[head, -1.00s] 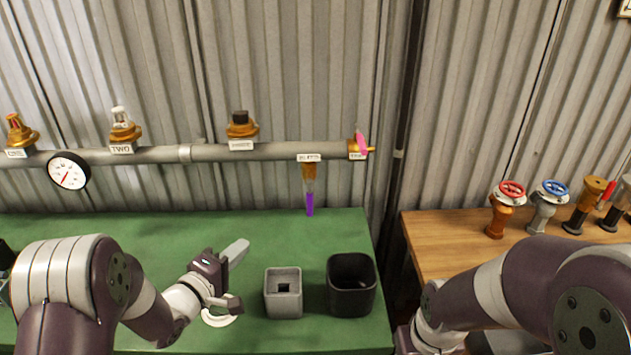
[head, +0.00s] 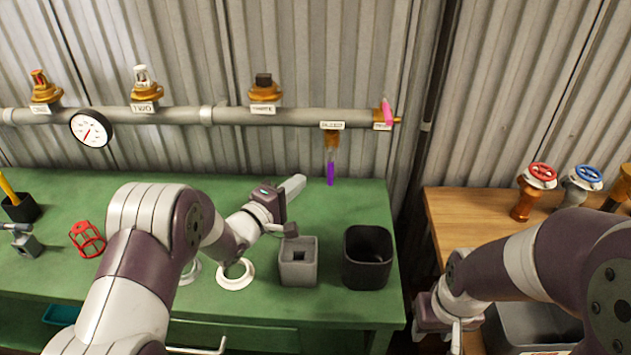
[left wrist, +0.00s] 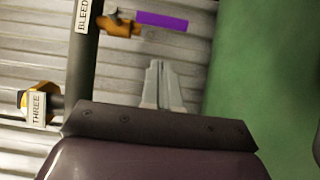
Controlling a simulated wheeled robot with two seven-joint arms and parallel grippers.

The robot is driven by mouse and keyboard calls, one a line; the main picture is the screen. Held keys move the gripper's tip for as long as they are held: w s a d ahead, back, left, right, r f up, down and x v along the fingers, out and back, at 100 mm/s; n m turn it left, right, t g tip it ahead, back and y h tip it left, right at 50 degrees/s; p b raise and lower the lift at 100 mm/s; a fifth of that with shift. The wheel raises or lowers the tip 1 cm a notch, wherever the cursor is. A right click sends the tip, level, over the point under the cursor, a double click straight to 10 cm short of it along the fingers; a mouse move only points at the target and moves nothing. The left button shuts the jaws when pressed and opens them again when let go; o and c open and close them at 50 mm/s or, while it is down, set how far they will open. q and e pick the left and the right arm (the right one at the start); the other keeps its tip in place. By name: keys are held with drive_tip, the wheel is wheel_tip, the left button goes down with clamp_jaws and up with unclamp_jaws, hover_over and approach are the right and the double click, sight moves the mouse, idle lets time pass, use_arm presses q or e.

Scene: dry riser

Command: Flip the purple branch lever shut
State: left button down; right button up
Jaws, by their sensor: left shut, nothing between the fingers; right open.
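The purple branch lever (head: 330,173) hangs straight down below the brass branch valve (head: 332,140) under the grey pipe, beneath a small label. In the left wrist view the purple lever (left wrist: 162,21) lies across the top, beside its brass valve (left wrist: 122,27) and the BLEED label. My left gripper (head: 298,183) is shut and empty, left of the lever and a little lower in the head view. Its closed fingertips (left wrist: 157,66) point toward the lever, apart from it. My right gripper (head: 438,333) is low at the right, with its fingers mostly hidden.
A grey square holder (head: 298,270) and a black bin (head: 367,262) stand on the green bench (head: 60,190). The pipe (head: 230,115) carries several valves and a gauge (head: 91,128). A pink lever (head: 387,111) is at its right end. A wooden table (head: 470,210) holds hand-wheel valves.

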sight(331, 168)
use_arm(q)
drive_tip(key=shift+w+d, duration=0.25)
drive_tip(key=shift+d, duration=0.5)
drive_tip(key=shift+w+d, duration=0.3)
drive_tip(key=shift+d, duration=0.4)
drive_tip(key=shift+w+d, duration=0.25)
drive_tip(key=shift+d, duration=0.5)
